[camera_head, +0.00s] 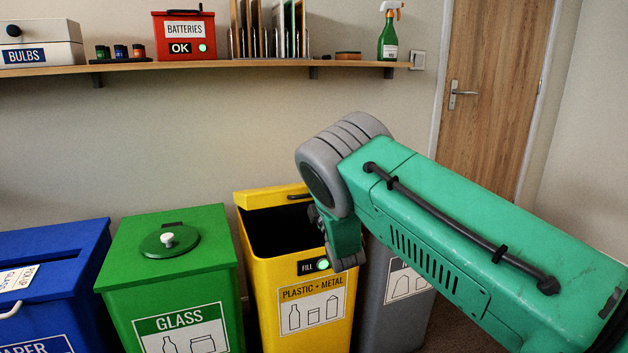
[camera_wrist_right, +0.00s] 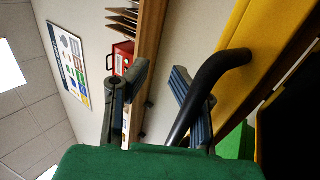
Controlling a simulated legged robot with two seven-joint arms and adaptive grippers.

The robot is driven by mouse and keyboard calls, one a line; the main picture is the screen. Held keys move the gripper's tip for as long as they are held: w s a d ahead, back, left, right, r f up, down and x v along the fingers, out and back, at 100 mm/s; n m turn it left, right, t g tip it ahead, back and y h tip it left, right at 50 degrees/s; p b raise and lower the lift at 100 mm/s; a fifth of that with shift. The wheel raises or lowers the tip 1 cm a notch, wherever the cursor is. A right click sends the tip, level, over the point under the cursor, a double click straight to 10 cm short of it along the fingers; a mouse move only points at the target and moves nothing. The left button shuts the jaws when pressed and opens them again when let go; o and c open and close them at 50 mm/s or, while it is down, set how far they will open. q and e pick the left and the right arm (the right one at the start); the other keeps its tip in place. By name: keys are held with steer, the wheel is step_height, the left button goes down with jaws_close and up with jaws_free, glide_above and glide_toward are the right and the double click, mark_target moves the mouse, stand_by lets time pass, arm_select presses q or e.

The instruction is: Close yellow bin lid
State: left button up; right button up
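The yellow bin (camera_head: 270,300) stands between the green bin and the grey bin, with its dark opening uncovered. Its yellow lid (camera_head: 262,196) is raised at the back of the opening, with a black handle (camera_head: 299,196) on it. In the right wrist view the lid (camera_wrist_right: 252,60) is at the upper right, and its bent black handle (camera_wrist_right: 222,66) runs close by the right-hand finger. My right gripper (camera_wrist_right: 159,70) is open, its fingers apart. Whether the handle lies between them I cannot tell. In the head view my right arm hides most of the gripper. My left gripper is not in view.
A green glass bin (camera_head: 125,270) with a round lid stands left of the yellow bin, and a blue paper bin (camera_head: 65,260) further left. A grey bin (camera_head: 395,315) is close on the right. A wall shelf (camera_head: 220,63) with several items runs above.

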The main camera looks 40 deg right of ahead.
steer(key=s+a+f+b, duration=0.2)
steer(key=s+f+b, duration=0.3)
steer(key=f, duration=0.8)
steer(key=s, duration=0.3)
steer(key=shift+s, duration=0.15)
stand_by(0.6)
steer(key=shift+f, duration=0.15)
